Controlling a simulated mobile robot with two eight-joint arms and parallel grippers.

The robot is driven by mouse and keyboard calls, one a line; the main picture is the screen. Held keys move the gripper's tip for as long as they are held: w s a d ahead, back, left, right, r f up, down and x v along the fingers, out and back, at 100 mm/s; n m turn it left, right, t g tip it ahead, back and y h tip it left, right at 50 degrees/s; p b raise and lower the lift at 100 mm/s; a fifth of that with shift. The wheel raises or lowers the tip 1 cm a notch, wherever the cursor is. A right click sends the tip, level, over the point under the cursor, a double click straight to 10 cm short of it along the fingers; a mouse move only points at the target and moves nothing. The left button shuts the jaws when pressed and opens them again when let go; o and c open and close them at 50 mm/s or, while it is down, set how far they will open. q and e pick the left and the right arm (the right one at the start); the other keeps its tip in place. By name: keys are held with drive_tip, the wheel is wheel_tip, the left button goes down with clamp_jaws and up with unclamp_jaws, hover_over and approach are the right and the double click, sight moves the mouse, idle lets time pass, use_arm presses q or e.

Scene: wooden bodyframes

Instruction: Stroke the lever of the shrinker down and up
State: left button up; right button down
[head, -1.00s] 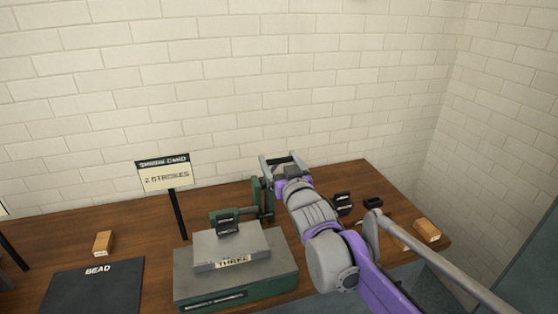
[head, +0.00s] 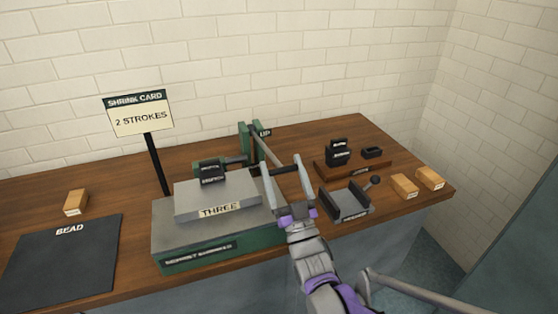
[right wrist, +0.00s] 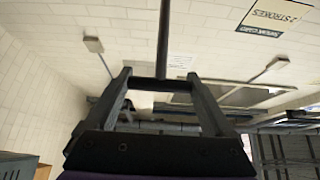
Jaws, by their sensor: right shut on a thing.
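The shrinker has a green upright frame (head: 245,140) at the back of the bench, with an "UP" label at its top. Its grey lever (head: 264,148) slants forward and down from the frame to my right gripper (head: 282,166). The right gripper is shut on the lever's end, with its two fingers on either side. In the right wrist view the lever (right wrist: 164,35) is a dark rod running up from between the fingers (right wrist: 160,80). A "2 STROKES" shrink card (head: 140,116) stands at the left. My left gripper is not in view.
A grey block labelled "THREE" (head: 218,196) lies on a green-edged base (head: 170,235), left of my arm. A black bead mat (head: 60,265) lies at left. A grey fixture (head: 345,203), black parts (head: 338,152) and wooden blocks (head: 404,186) are on the right.

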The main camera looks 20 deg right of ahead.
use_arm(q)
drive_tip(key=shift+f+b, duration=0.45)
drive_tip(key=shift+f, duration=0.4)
use_arm(e)
drive_tip(key=shift+s+f, duration=0.2)
drive_tip(key=shift+f, duration=1)
unclamp_jaws()
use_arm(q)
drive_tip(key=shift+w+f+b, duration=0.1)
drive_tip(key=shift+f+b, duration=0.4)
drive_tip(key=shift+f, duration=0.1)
use_arm(e)
drive_tip(key=v, duration=1.1)
drive_tip(key=shift+w, duration=0.1)
